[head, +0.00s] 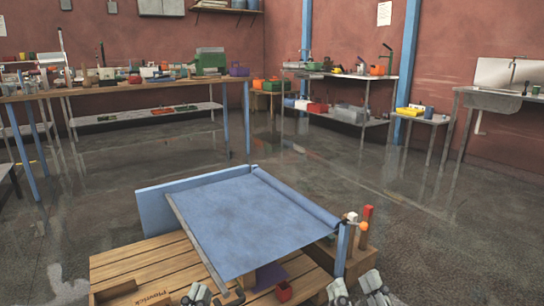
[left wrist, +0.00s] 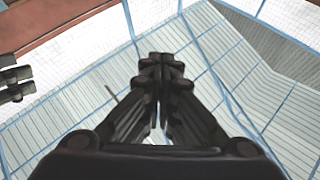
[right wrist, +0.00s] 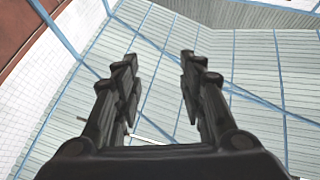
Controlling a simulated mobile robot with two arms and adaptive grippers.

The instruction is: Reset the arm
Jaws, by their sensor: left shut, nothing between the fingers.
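My left gripper (head: 199,294) is at the bottom edge of the head view, in front of the blue-topped machine. In the left wrist view its fingers (left wrist: 160,62) meet at the tips with nothing between them. My right gripper (head: 360,290) is at the bottom edge, further right. In the right wrist view its fingers (right wrist: 160,65) stand wide apart with nothing between them. Both wrist views look up at the roof, so both grippers point upward. The rest of both arms is out of the head view.
A blue sheet-topped machine (head: 255,220) stands close in front on a slatted wooden pallet (head: 150,265). Cluttered benches (head: 125,91) line the walls. The floor between is clear.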

